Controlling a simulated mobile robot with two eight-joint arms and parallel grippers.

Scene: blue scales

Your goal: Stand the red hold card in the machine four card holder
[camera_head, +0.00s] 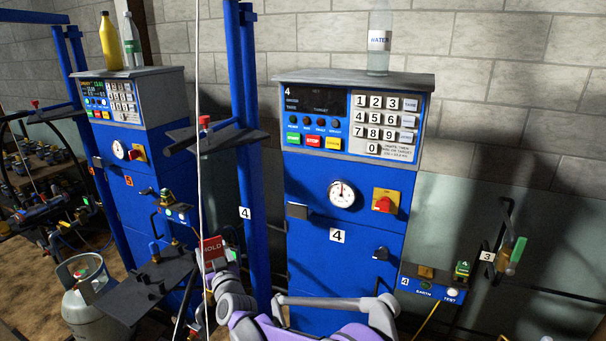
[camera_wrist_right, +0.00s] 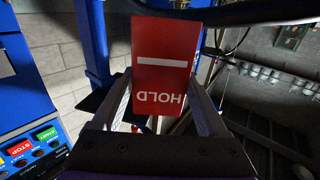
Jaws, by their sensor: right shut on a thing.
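The red hold card (camera_head: 213,248) is upright in my right gripper (camera_head: 222,268), with its white word HOLD facing the head camera. In the right wrist view the card (camera_wrist_right: 166,55) sits between the two fingers of the gripper (camera_wrist_right: 158,92), which is shut on it. The gripper is in front of and left of the blue machine four (camera_head: 335,265), apart from it. A small grey box-like piece (camera_head: 298,211) on the machine's front left may be the card holder; I cannot tell for sure. My left gripper is not in view.
A blue post (camera_head: 246,175) with a number 4 label stands behind the card. A thin pale cable (camera_head: 199,110) hangs close beside it. A dark shelf plate (camera_head: 150,285) lies to its left. A gauge (camera_head: 341,194) and a red knob (camera_head: 385,204) project from the machine's front.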

